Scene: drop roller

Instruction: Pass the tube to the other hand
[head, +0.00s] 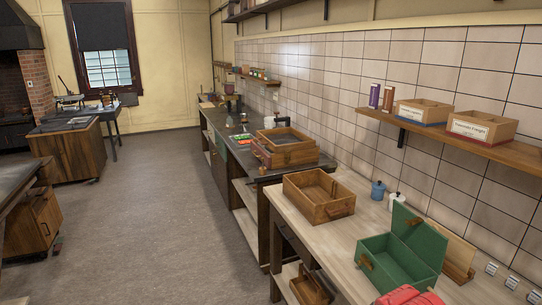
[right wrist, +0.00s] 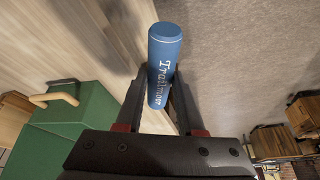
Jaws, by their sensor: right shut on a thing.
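A blue tube (right wrist: 164,62) with white lettering shows in the right wrist view. My right gripper (right wrist: 161,100) is shut on it, with one dark finger on each side and the rounded blue end standing out beyond the fingers. Neither gripper shows in the head view, and my left gripper is in neither view.
A wooden workbench (head: 302,215) carries an open wooden crate (head: 334,212) and an open green box (head: 376,272); the box also shows in the right wrist view (right wrist: 75,120). A shelf (head: 455,139) with two boxes hangs above. Open floor (head: 168,200) lies to the left.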

